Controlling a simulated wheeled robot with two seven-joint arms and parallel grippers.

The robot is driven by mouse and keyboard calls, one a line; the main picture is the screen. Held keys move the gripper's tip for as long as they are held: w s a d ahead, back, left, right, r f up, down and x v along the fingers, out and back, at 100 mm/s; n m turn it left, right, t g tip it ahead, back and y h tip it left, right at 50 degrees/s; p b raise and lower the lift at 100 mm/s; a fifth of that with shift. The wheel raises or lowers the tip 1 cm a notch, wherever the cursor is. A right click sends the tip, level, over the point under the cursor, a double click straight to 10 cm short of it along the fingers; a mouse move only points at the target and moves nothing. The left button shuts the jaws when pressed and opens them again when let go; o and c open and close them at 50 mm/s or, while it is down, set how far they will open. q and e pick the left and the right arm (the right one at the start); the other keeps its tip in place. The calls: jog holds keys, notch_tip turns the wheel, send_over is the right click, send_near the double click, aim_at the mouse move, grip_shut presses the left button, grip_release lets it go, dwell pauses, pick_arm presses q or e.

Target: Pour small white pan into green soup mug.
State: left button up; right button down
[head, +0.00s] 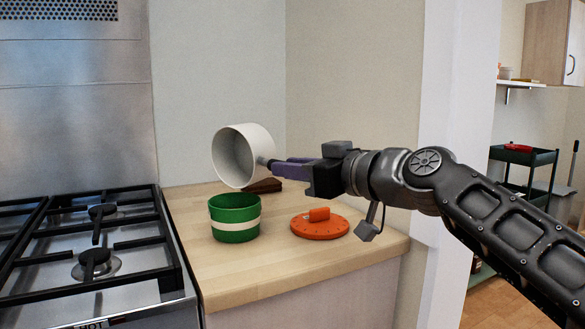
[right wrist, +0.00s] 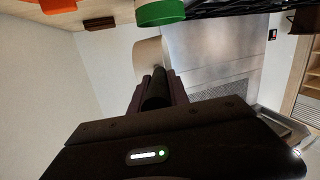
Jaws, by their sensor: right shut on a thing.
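The small white pan (head: 257,150) is in the air above the worktop, tipped on its side with its open mouth toward the left and the camera. Its visible inside looks plain; I cannot tell whether it holds anything. My right gripper (head: 278,165) is shut on the pan's dark handle, right of the pan. The green soup mug (head: 235,236), with a cream band, stands upright on the worktop below the pan, apart from it. In the right wrist view, the pan (right wrist: 150,50) shows beyond the fingers and the mug (right wrist: 160,13) at the top edge. My left gripper is out of view.
An orange lid (head: 320,228) with a knob lies on the wooden worktop (head: 270,270), right of the mug. A dark brown block (head: 263,186) sits behind. A gas hob (head: 95,265) is at left. A wall (head: 447,150) stands behind my right arm.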

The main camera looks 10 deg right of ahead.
jog(key=shift+s+a+b, duration=0.1)
jog(key=shift+b, duration=0.25)
dwell(0.6)
jog(key=shift+s+a+n+b, duration=0.1)
jog(key=shift+n+b, duration=0.3)
jog(key=shift+a+b, duration=0.1)
jog(key=shift+b, duration=0.2)
jog(key=shift+s+n, duration=0.1)
jog(key=shift+n, duration=0.2)
jog(key=shift+b, duration=0.45)
dwell(0.7)
jog(key=shift+s+a+f+n+t+b, duration=0.15)
jog(key=shift+s+a+n+t+b, duration=0.15)
jog(key=shift+n+b, duration=0.4)
jog(key=shift+b, duration=0.5)
dwell(0.9)
